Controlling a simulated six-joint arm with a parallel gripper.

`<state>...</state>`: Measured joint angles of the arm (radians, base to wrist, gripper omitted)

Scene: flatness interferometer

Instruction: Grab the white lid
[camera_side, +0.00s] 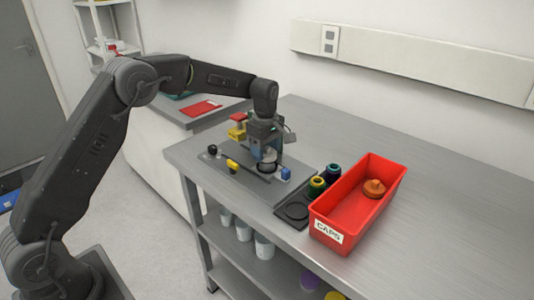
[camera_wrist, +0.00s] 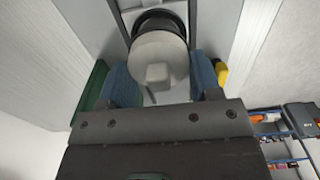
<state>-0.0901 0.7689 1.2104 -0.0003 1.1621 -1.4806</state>
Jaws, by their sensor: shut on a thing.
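The white lid (camera_wrist: 150,50) is a round pale disc with a square knob in the middle, seen between my blue fingertips in the wrist view. My gripper (camera_wrist: 163,80) is shut on it. A dark round part shows just behind the lid's far edge; whether the lid touches it I cannot tell. In the side view my gripper (camera_side: 267,150) points down over the grey fixture plate (camera_side: 250,184), and the lid (camera_side: 269,155) shows as a small pale patch at the fingertips, partly hidden.
A red bin (camera_side: 330,236) labelled CAPS, with an orange cap (camera_side: 374,187) inside, stands to the right. Yellow (camera_side: 232,166), black (camera_side: 212,149) and blue (camera_side: 286,173) parts sit around the plate. The bench's right side is clear.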

